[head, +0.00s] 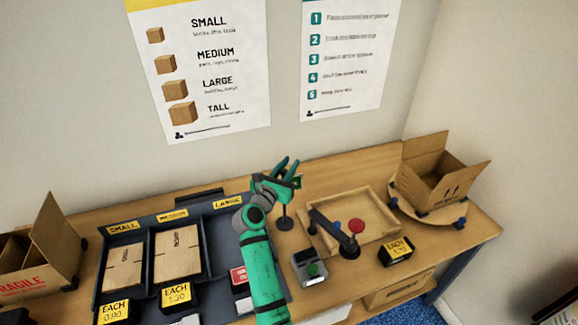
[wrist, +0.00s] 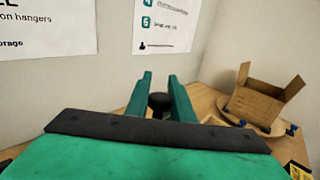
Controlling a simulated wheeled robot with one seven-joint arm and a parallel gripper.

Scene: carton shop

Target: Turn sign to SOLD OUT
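My gripper (head: 287,170) is at the small stand (head: 285,221) on the bench, right of the bin rack. The stand has a dark round base and a thin post, and its top is largely hidden by my gripper. A small dark green-edged piece (head: 298,182) shows beside the fingers; it may be part of the sign, but no lettering is readable. In the wrist view, my fingers (wrist: 161,88) stand apart with a dark round knob (wrist: 159,103) between or just beyond them. I cannot tell whether they touch it.
A carton rack (head: 207,228) is at left, with an open FRAGILE box (head: 38,250) beyond it. At right are a wooden tray (head: 376,203) under a lever with a red knob (head: 356,226), a green-button box (head: 308,268), and an open carton (head: 432,178) on a turntable.

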